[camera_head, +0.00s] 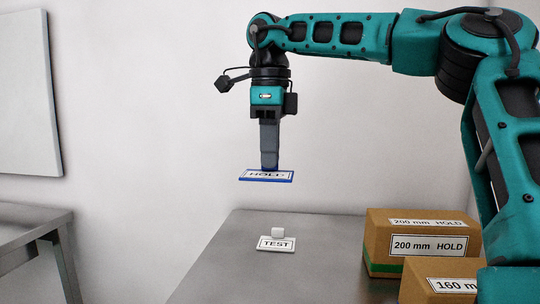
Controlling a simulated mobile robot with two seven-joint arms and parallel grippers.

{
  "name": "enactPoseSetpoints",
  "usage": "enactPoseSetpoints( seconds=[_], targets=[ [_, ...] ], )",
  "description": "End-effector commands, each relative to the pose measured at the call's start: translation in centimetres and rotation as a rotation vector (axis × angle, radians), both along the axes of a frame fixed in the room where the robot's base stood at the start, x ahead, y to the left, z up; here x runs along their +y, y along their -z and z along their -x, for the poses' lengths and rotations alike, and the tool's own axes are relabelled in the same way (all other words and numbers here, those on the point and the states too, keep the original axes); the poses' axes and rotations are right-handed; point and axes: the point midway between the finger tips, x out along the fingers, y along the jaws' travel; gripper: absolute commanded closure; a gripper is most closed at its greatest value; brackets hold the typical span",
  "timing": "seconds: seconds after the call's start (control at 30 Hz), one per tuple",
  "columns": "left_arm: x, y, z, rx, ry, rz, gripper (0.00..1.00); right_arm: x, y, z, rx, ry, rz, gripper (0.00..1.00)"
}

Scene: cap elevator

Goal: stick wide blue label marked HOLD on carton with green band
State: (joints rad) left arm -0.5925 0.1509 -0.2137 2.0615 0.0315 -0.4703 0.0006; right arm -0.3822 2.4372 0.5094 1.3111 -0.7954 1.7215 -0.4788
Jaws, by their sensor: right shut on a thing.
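My right gripper (269,167) points straight down and is shut on the blue-edged HOLD label (285,179). It holds the label roughly flat in the air above the far left part of the table. The gripper's fingers hide part of the label's lettering. The carton with the green band (373,266) stands at the right of the table, with "200 mm HOLD" printed on its front and top. The held label is to the left of this carton and higher, apart from it. My left gripper is not in view.
A white TEST label (275,246) with a small white block on it lies on the grey table (322,232). Another carton (413,281) marked "160 m…" stands in front of the green-banded one, partly hidden by my right arm. A second grey table (24,234) stands at the left.

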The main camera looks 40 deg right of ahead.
Motion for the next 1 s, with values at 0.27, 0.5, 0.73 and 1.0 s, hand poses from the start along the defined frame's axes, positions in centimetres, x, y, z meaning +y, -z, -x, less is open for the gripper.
enactPoseSetpoints(
  seconds=[0.27,0.5,0.73,1.0],
  targets=[
    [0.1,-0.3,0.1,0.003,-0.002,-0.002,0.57,-1.1,-0.6,0.4,-0.002,0.010,0.000,1.00],
    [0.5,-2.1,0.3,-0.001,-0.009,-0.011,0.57,-9.0,-3.1,4.0,-0.005,0.057,-0.003,1.00],
    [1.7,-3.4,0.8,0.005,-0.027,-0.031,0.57,-17.3,-3.2,9.8,-0.007,0.075,-0.006,1.00],
    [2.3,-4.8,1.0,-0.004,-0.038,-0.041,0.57,-22.8,-0.4,15.3,-0.006,0.039,-0.004,1.00]
  ],
)
